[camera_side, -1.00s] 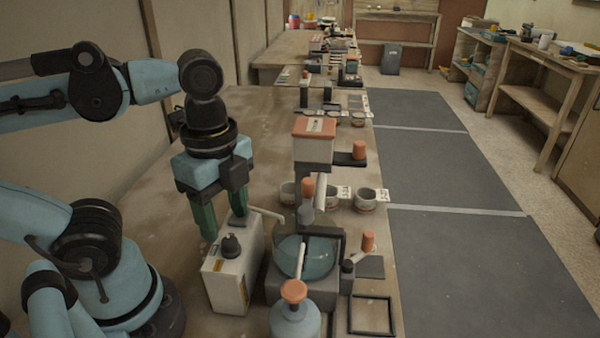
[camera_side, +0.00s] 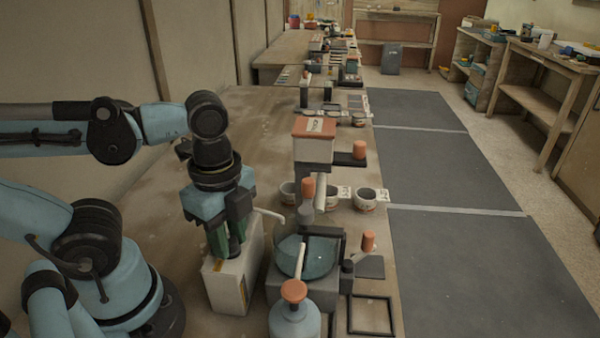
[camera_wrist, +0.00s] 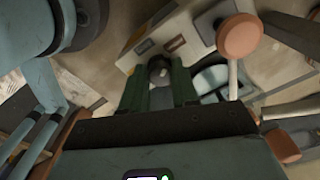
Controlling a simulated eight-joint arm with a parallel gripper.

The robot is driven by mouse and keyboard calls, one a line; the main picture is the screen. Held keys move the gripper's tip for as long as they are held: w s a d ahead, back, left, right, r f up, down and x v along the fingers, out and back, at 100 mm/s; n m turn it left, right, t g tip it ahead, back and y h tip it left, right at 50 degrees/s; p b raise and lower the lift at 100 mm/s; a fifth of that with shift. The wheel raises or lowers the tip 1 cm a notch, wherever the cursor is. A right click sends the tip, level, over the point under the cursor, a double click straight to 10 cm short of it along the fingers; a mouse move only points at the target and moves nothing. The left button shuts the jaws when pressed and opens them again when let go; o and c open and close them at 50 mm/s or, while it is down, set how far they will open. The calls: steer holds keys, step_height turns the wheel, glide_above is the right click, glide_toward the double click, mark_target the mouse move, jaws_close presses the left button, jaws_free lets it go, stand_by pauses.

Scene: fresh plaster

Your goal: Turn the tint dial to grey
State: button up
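The likely tint dial is a dark knob (camera_side: 234,246) on top of a white box (camera_side: 231,283); its colour marks cannot be read. The box also shows in the wrist view (camera_wrist: 178,38), with the knob (camera_wrist: 158,69) between the fingertips. My gripper (camera_side: 230,240) points down over the box, its green fingers at the knob's two sides. In the wrist view my gripper (camera_wrist: 160,78) has a gap between its fingers, about as wide as the knob. It looks open; contact with the knob cannot be made out.
Close right of the box stand a clear bowl (camera_side: 306,257) in a dark stand and a bottle with an orange top (camera_side: 294,291). Cups (camera_side: 364,198) and an orange-lidded container (camera_side: 313,145) stand farther back. The bench left of them is mostly clear.

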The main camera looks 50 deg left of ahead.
jaws_close()
steer(key=shift+n, duration=0.3)
steer(key=n, duration=1.1)
stand_by(0.4)
steer(key=o, duration=0.6)
jaws_free()
